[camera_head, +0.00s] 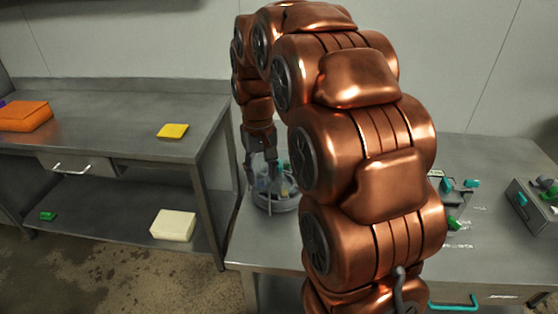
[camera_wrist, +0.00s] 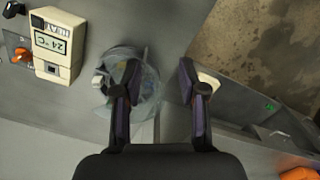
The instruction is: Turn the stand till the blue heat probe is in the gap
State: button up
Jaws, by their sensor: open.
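The stand (camera_head: 277,203) is a round grey holder with a clear upper wall, on the metal bench left of my arm in the head view. Small bluish and yellowish shapes show inside it, too small to tell which is the blue heat probe; the gap cannot be made out. My gripper (camera_head: 260,168) points down at the stand and is open. In the wrist view the see-through stand (camera_wrist: 148,88) lies under and around the left finger of my gripper (camera_wrist: 160,78). The right finger is outside it, over the bench edge. Contact cannot be told.
A cream box (camera_wrist: 52,62) reading HEAT and 24 °C stands near the stand in the wrist view. A second bench with a yellow block (camera_head: 173,131) and an orange case (camera_head: 24,117) is at left. Grey units (camera_head: 535,205) are at right.

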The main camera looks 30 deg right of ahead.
jog(key=m, duration=0.2)
send_over(279, 163)
notch_tip(279, 163, down, 3)
jog(key=shift+r+t+p, duration=0.1)
jog(key=shift+t+p, duration=0.2)
jog(key=shift+p, duration=0.05)
jog(key=shift+f+p, duration=1.15)
jog(key=shift+f, duration=2.85)
grip_shut()
